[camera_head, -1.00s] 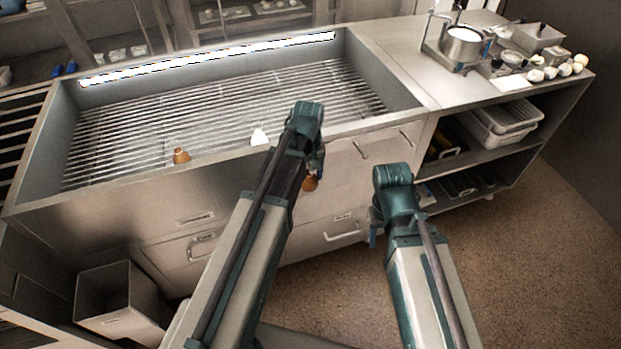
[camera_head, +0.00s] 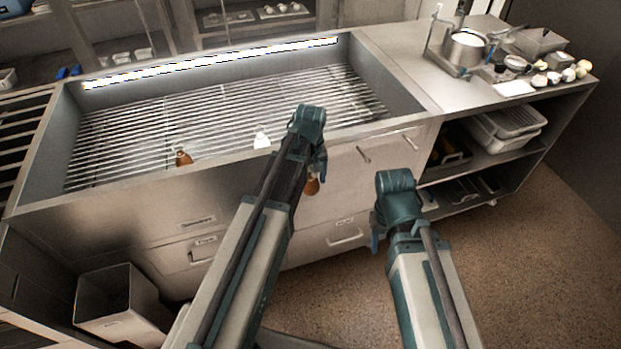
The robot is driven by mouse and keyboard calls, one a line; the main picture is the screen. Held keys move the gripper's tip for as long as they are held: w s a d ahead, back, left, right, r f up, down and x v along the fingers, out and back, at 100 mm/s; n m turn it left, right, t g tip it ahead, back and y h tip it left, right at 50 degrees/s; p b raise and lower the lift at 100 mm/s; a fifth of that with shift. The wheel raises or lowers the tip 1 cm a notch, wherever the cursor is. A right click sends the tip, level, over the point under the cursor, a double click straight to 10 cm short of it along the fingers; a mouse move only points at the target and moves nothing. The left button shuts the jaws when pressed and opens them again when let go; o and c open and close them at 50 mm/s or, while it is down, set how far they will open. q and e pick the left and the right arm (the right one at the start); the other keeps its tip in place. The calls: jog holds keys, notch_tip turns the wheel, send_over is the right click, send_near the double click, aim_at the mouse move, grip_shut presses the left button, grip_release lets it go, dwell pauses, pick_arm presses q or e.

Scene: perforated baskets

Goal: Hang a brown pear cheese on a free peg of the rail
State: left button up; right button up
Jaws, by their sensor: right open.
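A brown pear cheese (camera_head: 313,186) shows just below my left gripper (camera_head: 319,168), in front of the cabinet face. The gripper looks shut on its top, though my wrist hides most of the fingers. A second brown pear cheese (camera_head: 183,158) and a white pear-shaped one (camera_head: 262,141) are at the near side of the slatted basin (camera_head: 135,183), apart from each other. My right gripper (camera_head: 377,238) is open and empty, low in front of the cabinet, mostly hidden by its own wrist. I cannot clearly make out the rail or its pegs.
The steel counter (camera_head: 400,62) at the right bears a pot (camera_head: 466,48), pans and several small pale round items. A shelf below holds white trays (camera_head: 508,125). An open bin (camera_head: 118,300) stands on the floor at lower left. The floor at right is clear.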

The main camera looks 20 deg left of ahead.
pick_arm(q)
jog(key=shift+o, duration=1.4)
notch_tip(320, 180, up, 14)
jog(key=p, duration=1.4)
jog(key=shift+f, duration=0.1)
jog(key=s+d+m+y, duration=0.1)
jog(key=s+d+m, duration=0.9)
jog(key=s, duration=0.5)
jog(key=shift+s+d+m, duration=0.3)
jog(key=shift+s+d, duration=0.1)
jog(key=shift+d, duration=0.3)
